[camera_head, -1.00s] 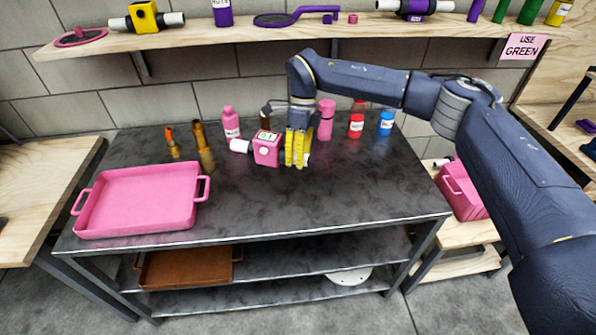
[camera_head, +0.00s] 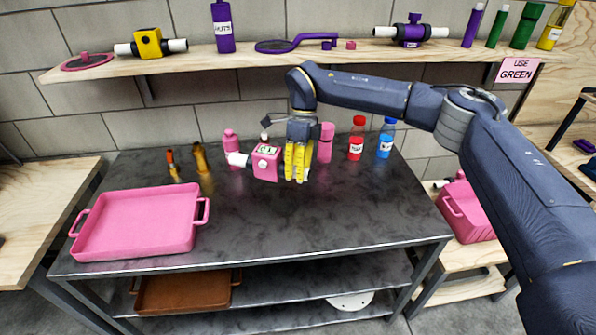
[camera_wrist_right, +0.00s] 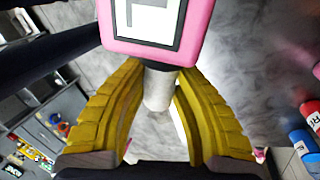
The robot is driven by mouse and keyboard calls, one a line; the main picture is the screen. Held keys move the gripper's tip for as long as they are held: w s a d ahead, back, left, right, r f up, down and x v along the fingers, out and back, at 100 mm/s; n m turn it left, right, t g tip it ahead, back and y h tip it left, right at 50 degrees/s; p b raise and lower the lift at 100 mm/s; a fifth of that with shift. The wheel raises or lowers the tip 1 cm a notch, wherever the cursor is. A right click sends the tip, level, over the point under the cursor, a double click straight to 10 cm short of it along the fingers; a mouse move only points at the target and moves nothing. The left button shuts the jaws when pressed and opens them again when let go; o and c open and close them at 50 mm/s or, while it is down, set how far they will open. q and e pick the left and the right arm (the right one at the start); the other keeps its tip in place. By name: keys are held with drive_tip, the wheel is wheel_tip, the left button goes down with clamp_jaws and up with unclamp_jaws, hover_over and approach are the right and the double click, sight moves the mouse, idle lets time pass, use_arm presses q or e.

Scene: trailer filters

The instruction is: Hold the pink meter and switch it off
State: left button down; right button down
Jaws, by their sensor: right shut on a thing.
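The pink meter (camera_head: 266,163) is a box with a display on its top and white pipe stubs at its sides, over the back middle of the dark table. My right gripper (camera_head: 297,180) has yellow fingers at the meter's right side. In the right wrist view, the fingers (camera_wrist_right: 158,115) are shut around the white pipe stub (camera_wrist_right: 158,88), and the pink body with its display (camera_wrist_right: 150,20) is just above them. I cannot tell whether the meter touches the table. What the display reads is not legible. My left gripper is not in view.
A pink tray (camera_head: 137,222) sits at the table's front left. Pink bottles (camera_head: 231,145), a red bottle (camera_head: 356,145) and a blue bottle (camera_head: 385,145) stand along the back. Small brass-coloured items (camera_head: 200,158) stand left of the meter. The table's front middle is clear.

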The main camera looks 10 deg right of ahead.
sight(297, 227)
idle(0.3)
drive_tip(key=shift+f, duration=9.8)
